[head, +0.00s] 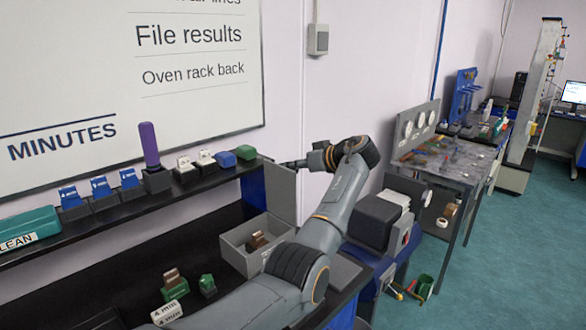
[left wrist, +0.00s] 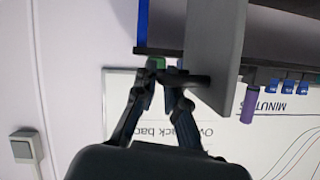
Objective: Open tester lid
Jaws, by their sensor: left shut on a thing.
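The tester is a grey open-topped box (head: 236,253) on the dark bench, with brown pieces inside. Its grey lid (head: 281,192) stands about upright at the box's right side. My left gripper (head: 291,164) is at the top of the lid, reaching it from the right. In the left wrist view, my left gripper (left wrist: 170,88) is shut on the dark handle (left wrist: 190,80) that sticks out from the grey lid panel (left wrist: 217,50). My left forearm hides part of the bench right of the box. My right gripper is not in view.
A dark shelf (head: 95,232) behind the box carries a purple cylinder (head: 149,145), blue packs and small blocks. Green and brown pieces (head: 174,285) lie on the bench left of the box. A blue and black machine (head: 374,222) stands to the right of my arm.

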